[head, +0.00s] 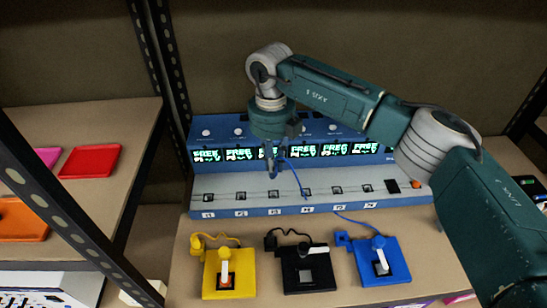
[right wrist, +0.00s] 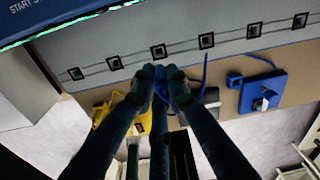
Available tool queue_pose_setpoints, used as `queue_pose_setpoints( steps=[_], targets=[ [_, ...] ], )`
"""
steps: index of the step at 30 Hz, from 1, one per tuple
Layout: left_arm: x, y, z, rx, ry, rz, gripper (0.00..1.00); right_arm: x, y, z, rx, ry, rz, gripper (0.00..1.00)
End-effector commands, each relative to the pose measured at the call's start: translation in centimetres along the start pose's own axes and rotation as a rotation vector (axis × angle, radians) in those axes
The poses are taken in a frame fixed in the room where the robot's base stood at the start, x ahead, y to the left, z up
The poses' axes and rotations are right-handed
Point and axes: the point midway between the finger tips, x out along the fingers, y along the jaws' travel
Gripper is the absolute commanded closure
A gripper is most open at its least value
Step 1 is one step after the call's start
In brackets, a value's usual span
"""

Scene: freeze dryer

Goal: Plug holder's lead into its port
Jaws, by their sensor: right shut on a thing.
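My right gripper (head: 272,172) is shut on the blue plug end of a lead; the plug is mostly hidden between the fingers, with some blue showing in the right wrist view (right wrist: 160,82). In the head view the fingertips are over the third port from the left (head: 274,196); in the right wrist view that port (right wrist: 157,51) lies just beyond the fingertips. I cannot tell whether the plug touches the panel. The blue lead (head: 355,221) runs from the gripper to the blue holder (head: 370,262), also in the right wrist view (right wrist: 262,92). My left gripper is not in view.
A yellow holder (head: 240,268) and a black holder (head: 322,270) stand left of the blue one, with short leads beside them. The blue machine (head: 225,130) has a row of lit displays. A shelf with red and orange trays (head: 90,161) is at left.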

Motion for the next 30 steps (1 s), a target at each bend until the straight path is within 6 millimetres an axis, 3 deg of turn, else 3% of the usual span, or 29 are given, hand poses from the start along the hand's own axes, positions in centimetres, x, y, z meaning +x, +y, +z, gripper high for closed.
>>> queue_pose_setpoints(
  steps=[30],
  targets=[
    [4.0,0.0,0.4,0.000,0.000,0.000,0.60,7.5,0.1,0.1,0.001,0.001,0.001,1.00]
  ],
)
